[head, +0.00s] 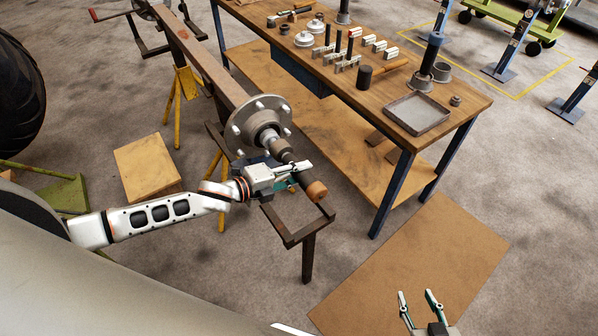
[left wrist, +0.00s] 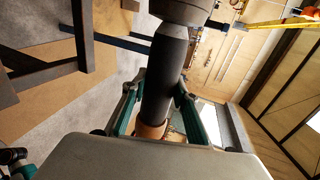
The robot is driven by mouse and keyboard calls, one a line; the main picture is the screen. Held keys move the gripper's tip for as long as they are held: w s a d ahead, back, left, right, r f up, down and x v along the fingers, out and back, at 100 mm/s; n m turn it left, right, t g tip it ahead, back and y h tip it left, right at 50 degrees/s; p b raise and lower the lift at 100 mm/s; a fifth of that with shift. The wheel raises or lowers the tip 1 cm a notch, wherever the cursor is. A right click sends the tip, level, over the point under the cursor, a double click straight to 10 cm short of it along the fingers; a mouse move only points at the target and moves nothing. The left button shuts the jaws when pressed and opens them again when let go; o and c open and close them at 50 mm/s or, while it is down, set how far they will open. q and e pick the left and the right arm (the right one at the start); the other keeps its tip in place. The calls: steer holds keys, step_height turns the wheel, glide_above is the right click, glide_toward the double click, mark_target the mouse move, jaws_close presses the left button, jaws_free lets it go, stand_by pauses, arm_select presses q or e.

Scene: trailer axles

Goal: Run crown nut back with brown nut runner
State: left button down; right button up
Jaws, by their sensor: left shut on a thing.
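The brown nut runner (head: 317,190) is a dark shaft with a brown end, and its other end meets the centre of the wheel hub (head: 244,131) on the axle. My left gripper (head: 291,174) is shut on the runner between the hub and the brown end. In the left wrist view the runner's dark shaft (left wrist: 165,75) runs between my left fingers (left wrist: 158,112) up to a grey round part. The crown nut cannot be made out at the hub; the runner's end covers that spot. My right gripper (head: 421,302) is open and empty, low in the head view.
A workbench (head: 470,97) with a grey tray (head: 416,113), a mallet, several metal parts and a small ring-like piece (head: 455,100) stands right of the axle. A dark stand frame (head: 290,238) lies just below the runner. A brown mat (head: 420,255) covers the floor.

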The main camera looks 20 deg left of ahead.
mark_target(302, 185)
arm_select(q)
steer(key=shift+w+a, duration=0.3)
steer(key=shift+a, duration=0.2)
steer(key=shift+s+d+f+p, duration=0.1)
steer(key=shift+s+d+p, duration=0.3)
steer(key=shift+s+d, duration=0.4)
steer(key=shift+s+d+p, duration=0.2)
steer(key=shift+s+d, duration=0.2)
steer(key=shift+d, duration=0.25)
steer(key=shift+s+d+p, duration=0.15)
steer(key=shift+s+d, duration=0.2)
steer(key=shift+d, duration=0.25)
